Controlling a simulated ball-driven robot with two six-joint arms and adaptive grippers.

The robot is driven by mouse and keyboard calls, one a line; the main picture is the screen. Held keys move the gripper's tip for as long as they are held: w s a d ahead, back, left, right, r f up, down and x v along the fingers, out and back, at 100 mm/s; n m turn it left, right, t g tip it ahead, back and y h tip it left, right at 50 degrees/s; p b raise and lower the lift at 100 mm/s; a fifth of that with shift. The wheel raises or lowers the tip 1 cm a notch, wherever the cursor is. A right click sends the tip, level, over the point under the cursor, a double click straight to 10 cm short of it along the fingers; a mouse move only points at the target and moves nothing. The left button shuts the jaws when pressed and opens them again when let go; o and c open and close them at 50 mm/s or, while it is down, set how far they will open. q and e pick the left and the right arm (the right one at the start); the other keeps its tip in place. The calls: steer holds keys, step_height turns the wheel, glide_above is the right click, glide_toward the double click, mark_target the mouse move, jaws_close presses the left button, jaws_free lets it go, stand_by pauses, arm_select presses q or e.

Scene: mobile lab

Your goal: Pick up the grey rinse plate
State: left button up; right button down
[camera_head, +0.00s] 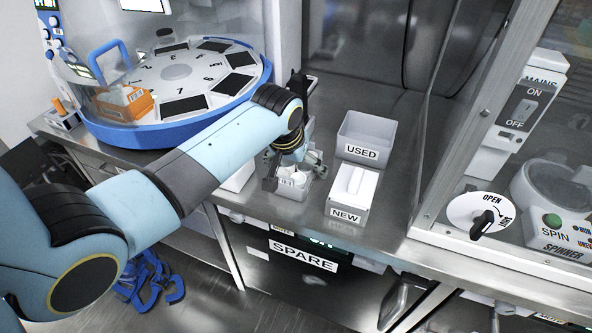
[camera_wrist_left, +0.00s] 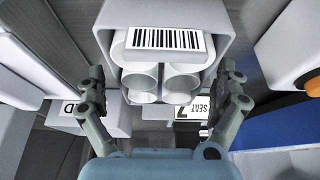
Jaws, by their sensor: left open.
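I cannot pick out the grey rinse plate for certain in either view. In the head view my left gripper (camera_head: 293,166) is over a small grey box (camera_head: 291,191) at the bench's front edge. In the left wrist view its fingers (camera_wrist_left: 165,85) stand wide apart, one on each side of a grey, open-ended holder (camera_wrist_left: 226,42). The holder contains several white round-ended cylinders (camera_wrist_left: 140,78) and a white piece with a barcode (camera_wrist_left: 165,40). I cannot tell whether either finger touches the holder. My right gripper is in neither view.
Right of my left gripper are a grey bin marked USED (camera_head: 372,136) and a box marked NEW (camera_head: 351,193) with a white block inside. A blue-rimmed carousel (camera_head: 174,75) is behind my arm. A glass-fronted cabinet (camera_head: 470,120) bounds the right. Bare bench lies behind the bins.

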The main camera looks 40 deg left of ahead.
arm_select(q)
steer(key=shift+w+a+f, duration=0.1)
steer(key=shift+w+f, duration=0.2)
steer(key=shift+f, duration=0.3)
steer(key=shift+s, duration=0.1)
steer(key=c, duration=1.1)
steer(key=shift+o, duration=0.2)
steer(key=shift+r, duration=0.15)
